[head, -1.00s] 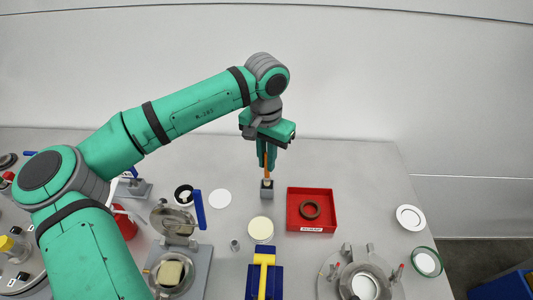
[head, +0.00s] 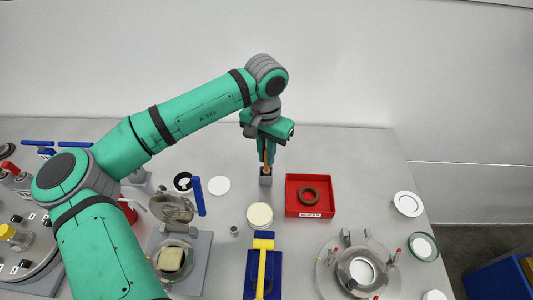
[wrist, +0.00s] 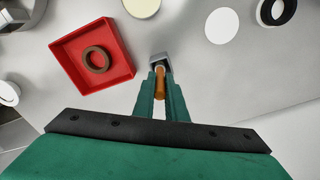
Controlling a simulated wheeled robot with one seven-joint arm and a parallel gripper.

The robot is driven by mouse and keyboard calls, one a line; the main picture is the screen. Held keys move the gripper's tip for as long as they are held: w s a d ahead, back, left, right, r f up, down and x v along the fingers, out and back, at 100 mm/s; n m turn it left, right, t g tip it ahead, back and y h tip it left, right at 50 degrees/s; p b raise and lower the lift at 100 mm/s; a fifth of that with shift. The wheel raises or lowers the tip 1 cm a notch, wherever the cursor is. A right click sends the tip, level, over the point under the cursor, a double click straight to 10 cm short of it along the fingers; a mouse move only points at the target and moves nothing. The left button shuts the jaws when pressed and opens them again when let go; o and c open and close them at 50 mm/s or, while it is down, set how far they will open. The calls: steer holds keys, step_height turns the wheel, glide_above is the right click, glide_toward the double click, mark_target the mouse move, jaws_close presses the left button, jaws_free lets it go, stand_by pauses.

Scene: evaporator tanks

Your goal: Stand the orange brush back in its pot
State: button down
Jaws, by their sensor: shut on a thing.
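The orange brush (head: 266,158) is upright between the green fingers of my gripper (head: 266,154), which is shut on it. The small grey pot (head: 265,179) stands on the table directly below the gripper. The brush's lower end meets the pot's top and appears to be inside its mouth; how deep it sits is hidden. In the wrist view the orange handle (wrist: 160,84) shows between the fingertips (wrist: 160,90), with the grey pot (wrist: 158,57) just beyond them.
A red tray (head: 322,212) with a brown ring (head: 308,196) stands close to the pot's right. A white disc (head: 219,185) lies to its left and a cream round lid (head: 259,215) in front. A blue stand with a yellow bar (head: 262,268) is nearer. The table behind the pot is clear.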

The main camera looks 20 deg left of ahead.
steer(key=shift+a, duration=0.1)
steer(key=c, duration=1.7)
jaws_free()
steer(key=shift+s+a, duration=0.1)
step_height(320, 180, up, 11)
steer(key=shift+s+f, duration=0.1)
steer(key=shift+a, duration=0.1)
